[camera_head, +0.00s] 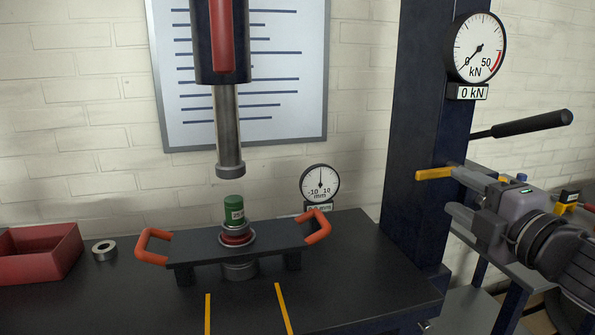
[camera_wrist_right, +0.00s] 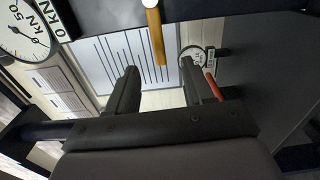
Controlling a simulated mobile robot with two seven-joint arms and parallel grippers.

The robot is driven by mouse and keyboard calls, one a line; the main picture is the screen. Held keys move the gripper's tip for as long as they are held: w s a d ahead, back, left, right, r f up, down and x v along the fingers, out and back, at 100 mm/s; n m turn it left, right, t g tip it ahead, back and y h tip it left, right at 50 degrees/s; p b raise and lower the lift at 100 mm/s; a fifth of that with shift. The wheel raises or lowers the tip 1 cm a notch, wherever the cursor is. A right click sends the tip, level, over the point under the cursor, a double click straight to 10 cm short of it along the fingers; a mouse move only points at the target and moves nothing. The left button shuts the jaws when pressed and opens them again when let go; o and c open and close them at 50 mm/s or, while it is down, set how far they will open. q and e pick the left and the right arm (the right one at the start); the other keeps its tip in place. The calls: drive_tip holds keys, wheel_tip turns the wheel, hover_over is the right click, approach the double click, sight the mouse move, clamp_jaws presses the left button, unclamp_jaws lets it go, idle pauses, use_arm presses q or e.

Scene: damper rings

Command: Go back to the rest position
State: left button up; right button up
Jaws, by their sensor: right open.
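My right gripper (camera_head: 456,195) is at the right of the head view, beside the dark press column (camera_head: 412,120). Its jaws are open and point left, with nothing seen between them. In the right wrist view its two fingers (camera_wrist_right: 160,85) stand apart, and a yellow bar (camera_wrist_right: 155,35) shows beyond them. The same yellow bar (camera_head: 434,174) shows in the head view near the upper finger; I cannot tell whether they touch. My left gripper is out of view. A green cylinder (camera_head: 233,206) stands upright on rings on the dark plate (camera_head: 195,246), below the press ram (camera_head: 227,125).
The plate has orange handles (camera_head: 153,247). A loose metal ring (camera_head: 104,250) lies beside a red tray (camera_head: 40,255) at the left. A black lever (camera_head: 530,124) sticks out above my right gripper. A side table (camera_head: 480,240) stands below it. Gauge (camera_head: 478,47) reads near zero.

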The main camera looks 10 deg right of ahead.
drive_tip(key=s+a+f+m+g+h, duration=0.1)
drive_tip(key=s+f+m+g, duration=0.3)
drive_tip(key=f, duration=0.7)
drive_tip(key=s+a+f+m+g+h, duration=0.15)
drive_tip(key=f+m, duration=0.35)
drive_tip(key=f, duration=0.6)
drive_tip(key=s+a+f+m+g+y, duration=0.1)
drive_tip(key=s+a+f+m+g, duration=0.35)
drive_tip(key=s+f, duration=0.4)
drive_tip(key=s+a+f+m+g+y, duration=0.1)
drive_tip(key=s+a+f+m+g, duration=0.35)
drive_tip(key=s, duration=0.65)
drive_tip(key=w+a+f+n+t+y+p, duration=0.1)
drive_tip(key=w+f+t+p, duration=0.4)
drive_tip(key=w+t, duration=0.2)
drive_tip(key=shift+f, duration=0.25)
drive_tip(key=shift+a+y, duration=0.1)
drive_tip(key=shift+y, duration=0.15)
